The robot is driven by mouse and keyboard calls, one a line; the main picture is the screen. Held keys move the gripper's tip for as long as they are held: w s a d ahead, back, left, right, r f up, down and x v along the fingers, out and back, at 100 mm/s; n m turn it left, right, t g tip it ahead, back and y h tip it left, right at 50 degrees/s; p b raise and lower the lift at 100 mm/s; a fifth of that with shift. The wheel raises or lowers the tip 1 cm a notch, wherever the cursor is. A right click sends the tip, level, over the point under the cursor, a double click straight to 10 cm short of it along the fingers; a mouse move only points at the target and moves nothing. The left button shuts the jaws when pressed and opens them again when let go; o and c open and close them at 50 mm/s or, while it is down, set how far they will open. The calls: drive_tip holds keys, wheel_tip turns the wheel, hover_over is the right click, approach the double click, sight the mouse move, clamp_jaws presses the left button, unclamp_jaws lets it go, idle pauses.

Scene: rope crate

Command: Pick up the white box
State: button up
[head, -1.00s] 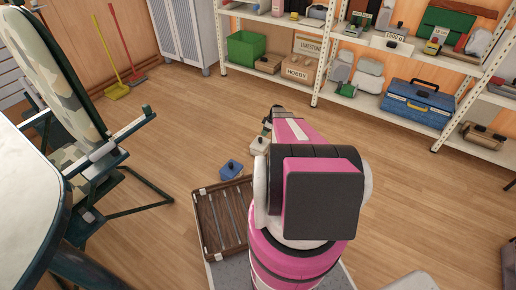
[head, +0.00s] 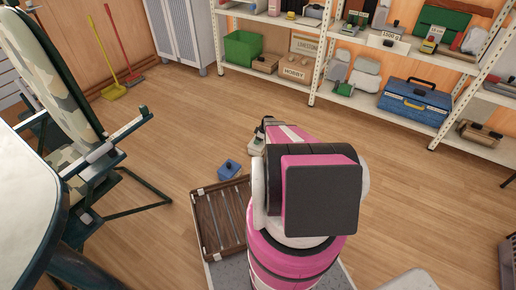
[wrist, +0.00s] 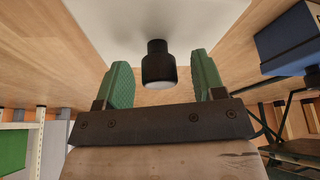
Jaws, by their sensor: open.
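The white box (head: 255,148) sits on the wood floor just beyond the wooden crate, partly hidden by my arm in the head view. In the wrist view the white box (wrist: 105,18) fills the upper middle, and its black knob (wrist: 157,62) points toward my gripper. My gripper (wrist: 160,70) is open, with one green finger on each side of the knob. There is a visible gap between the knob and each finger. In the head view my gripper (head: 266,127) is at the white box, mostly hidden by my pink arm.
A blue box (head: 229,170) with a black knob stands close to the left of the white box; it also shows in the wrist view (wrist: 290,42). A slatted wooden crate (head: 203,222) lies nearer. Shelves (head: 312,88) stand behind, and a camouflage chair (head: 60,75) is at left.

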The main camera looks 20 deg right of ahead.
clamp_jaws()
drive_tip(key=shift+r, duration=0.1)
